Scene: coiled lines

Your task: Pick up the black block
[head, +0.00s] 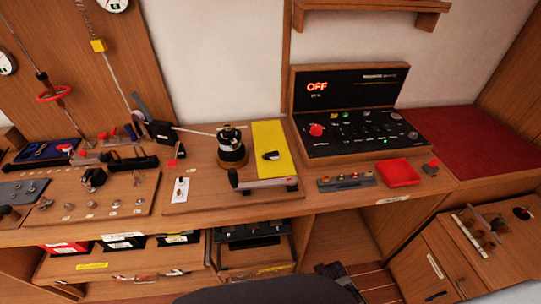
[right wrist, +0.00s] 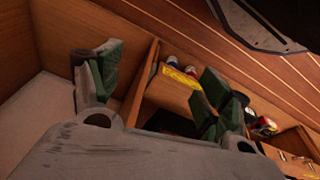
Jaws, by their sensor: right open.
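Several small black pieces lie on the wooden bench in the head view, and I cannot tell for sure which is the black block. One dark blocky piece (head: 92,179) sits on the left wooden board. A black box-like piece (head: 161,131) stands near the back wall, and a small black piece (head: 270,156) lies on the yellow plate (head: 277,135). My right gripper (right wrist: 160,82) shows only in the right wrist view, its green-padded fingers spread wide with nothing between them. My left gripper is not in view.
A black control panel (head: 350,120) reading OFF stands behind a red tray (head: 398,172). A black round device (head: 232,148) stands on the middle board. Open bins (head: 122,243) are below the bench. The right wrist view shows wooden compartments (right wrist: 160,95) beyond the fingers.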

